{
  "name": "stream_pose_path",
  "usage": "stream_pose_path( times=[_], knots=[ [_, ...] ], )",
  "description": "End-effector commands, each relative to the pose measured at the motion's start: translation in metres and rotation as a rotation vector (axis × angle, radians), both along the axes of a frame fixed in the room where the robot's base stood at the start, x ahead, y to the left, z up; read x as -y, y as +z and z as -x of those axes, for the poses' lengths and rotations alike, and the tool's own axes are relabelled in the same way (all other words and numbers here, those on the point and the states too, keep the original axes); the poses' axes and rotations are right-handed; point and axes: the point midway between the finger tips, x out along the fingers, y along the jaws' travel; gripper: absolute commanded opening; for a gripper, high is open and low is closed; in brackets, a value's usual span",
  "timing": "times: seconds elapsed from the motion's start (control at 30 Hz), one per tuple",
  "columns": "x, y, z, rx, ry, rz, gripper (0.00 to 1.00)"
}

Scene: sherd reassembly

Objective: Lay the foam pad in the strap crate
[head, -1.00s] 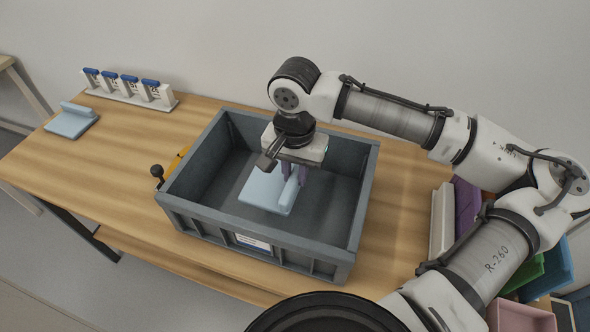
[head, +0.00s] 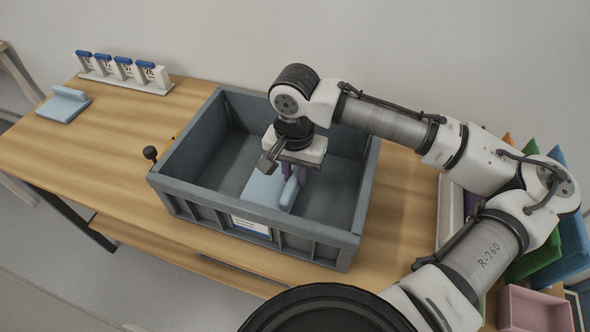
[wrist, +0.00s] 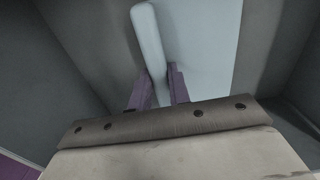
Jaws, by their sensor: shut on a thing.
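The foam pad (head: 262,186) is a flat light-blue piece with an upright rib along one side. My gripper (head: 288,174) points down inside the grey crate (head: 183,197) and is shut on that rib. In the wrist view, the purple fingers of my gripper (wrist: 158,84) stand on either side of the rib of the foam pad (wrist: 148,40). The pad is inside the crate walls, low and roughly level. The front wall hides its near edge, so I cannot tell whether it touches the floor.
A second light-blue ribbed piece (head: 64,104) lies at the table's left end. A rack of blue-topped tags (head: 124,75) stands at the back left. A black knob (head: 150,153) is beside the crate's left wall. Coloured bins (head: 540,255) stand at the right.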

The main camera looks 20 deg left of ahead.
Motion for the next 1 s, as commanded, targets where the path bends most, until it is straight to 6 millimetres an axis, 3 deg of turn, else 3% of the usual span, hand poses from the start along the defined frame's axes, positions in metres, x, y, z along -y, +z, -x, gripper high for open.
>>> stream_pose_path(
  times=[0.97,1.0],
  knots=[
    [0.0,-0.014,0.0,0.0,0.0,-0.001,0.0],
    [0.0,-0.014,0.0,0.0,0.0,-0.001,0.2]
  ],
)
